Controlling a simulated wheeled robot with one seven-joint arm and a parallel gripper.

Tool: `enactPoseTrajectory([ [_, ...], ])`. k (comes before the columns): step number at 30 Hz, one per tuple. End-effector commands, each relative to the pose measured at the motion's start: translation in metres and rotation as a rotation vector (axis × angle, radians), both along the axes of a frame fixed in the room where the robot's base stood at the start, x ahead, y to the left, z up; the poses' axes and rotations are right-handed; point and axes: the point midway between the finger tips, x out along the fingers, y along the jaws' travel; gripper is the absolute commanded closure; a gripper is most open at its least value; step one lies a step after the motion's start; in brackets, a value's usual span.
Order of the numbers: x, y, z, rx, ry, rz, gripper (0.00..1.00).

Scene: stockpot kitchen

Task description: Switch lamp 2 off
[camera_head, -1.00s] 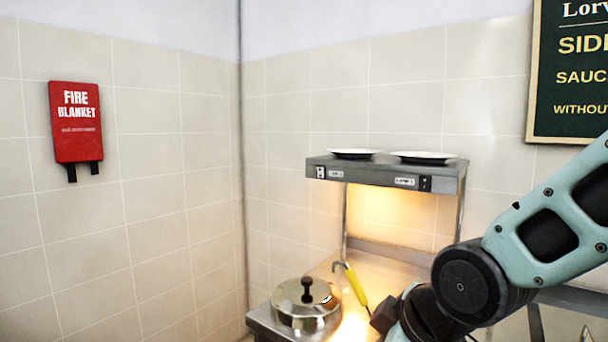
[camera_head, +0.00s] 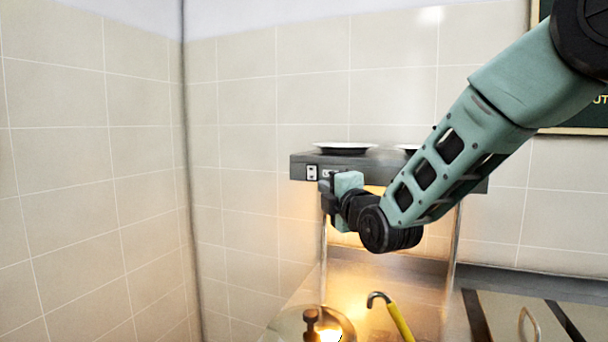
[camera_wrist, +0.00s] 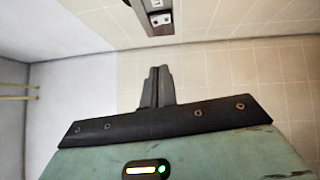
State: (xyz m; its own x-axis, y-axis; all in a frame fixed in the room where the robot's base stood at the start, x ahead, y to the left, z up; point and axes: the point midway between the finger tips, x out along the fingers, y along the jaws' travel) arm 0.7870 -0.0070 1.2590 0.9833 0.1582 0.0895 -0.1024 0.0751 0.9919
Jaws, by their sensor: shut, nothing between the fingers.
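A grey heat-lamp shelf (camera_head: 300,166) stands against the tiled wall in the head view. A switch (camera_head: 312,173) with a small label beside it sits at the left end of its front edge; the label is not readable. My arm hides the right part of that edge, where a second switch showed earlier. Warm light glows below the shelf. My gripper (camera_head: 326,186) is shut and empty in front of the shelf, just right of and below the left switch. In the wrist view, my shut fingers (camera_wrist: 158,72) point toward the shelf end with a switch (camera_wrist: 161,19), apart from it in the picture.
Dark-rimmed plates (camera_head: 345,148) lie on top of the shelf. A grey-lidded unit (camera_head: 500,310) stands at the lower right. The tiled wall to the left is clear.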

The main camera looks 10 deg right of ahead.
Motion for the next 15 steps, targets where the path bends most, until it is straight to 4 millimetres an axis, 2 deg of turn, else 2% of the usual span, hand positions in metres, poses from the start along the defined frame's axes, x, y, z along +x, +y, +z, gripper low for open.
enactPoseTrajectory([
  [9,0.003,0.001,0.000,0.002,0.004,0.001,1.00],
  [15,0.028,0.005,0.004,0.002,0.005,0.001,1.00],
])
